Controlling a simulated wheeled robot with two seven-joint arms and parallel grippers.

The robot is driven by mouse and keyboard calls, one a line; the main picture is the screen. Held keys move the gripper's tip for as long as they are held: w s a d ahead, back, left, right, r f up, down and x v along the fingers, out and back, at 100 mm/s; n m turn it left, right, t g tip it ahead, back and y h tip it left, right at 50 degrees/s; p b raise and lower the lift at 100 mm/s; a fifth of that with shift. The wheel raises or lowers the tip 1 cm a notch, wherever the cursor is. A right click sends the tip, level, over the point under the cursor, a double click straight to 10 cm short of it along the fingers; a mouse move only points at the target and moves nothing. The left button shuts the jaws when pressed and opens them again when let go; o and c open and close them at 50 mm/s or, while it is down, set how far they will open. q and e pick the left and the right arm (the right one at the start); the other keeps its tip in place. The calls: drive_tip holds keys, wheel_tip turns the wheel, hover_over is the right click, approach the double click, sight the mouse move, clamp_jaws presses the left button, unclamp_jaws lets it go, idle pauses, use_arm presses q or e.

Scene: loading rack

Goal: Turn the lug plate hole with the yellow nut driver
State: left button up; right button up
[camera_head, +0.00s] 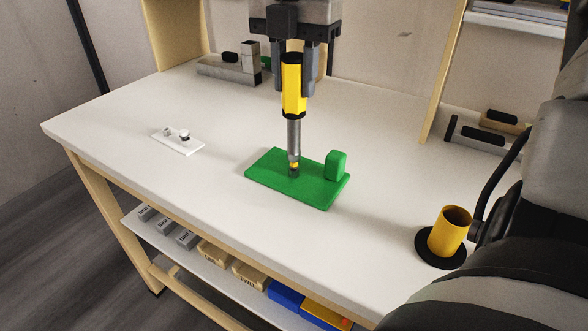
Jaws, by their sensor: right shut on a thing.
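The yellow nut driver (293,85) hangs upright, with its grey shaft pointing down. My right gripper (292,90) is shut on its yellow handle from above. The driver's tip meets the green lug plate (275,176) near its middle, as far as I can see. The hole is hidden at the tip, so I cannot tell whether the tip sits in it. The plate lies flat on the table, with an upright green lug at its right side. My left gripper is not in view.
A small white plate with studs (173,145) lies to the left on the white table (215,205). A yellow cup on a black base (450,231) stands at the right. Grey and black fixtures (229,68) stand at the back. A lower shelf holds boxes.

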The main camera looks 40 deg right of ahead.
drive_tip(key=shift+f, duration=0.1)
idle(0.3)
drive_tip(key=shift+f+b, duration=0.65)
drive_tip(key=shift+b, duration=0.15)
drive_tip(key=shift+r, duration=0.1)
drive_tip(key=shift+m+b, duration=0.3)
drive_tip(key=shift+b, duration=0.05)
drive_tip(key=m+b, duration=0.1)
drive_tip(key=m, duration=0.1)
drive_tip(key=shift+m, duration=1)
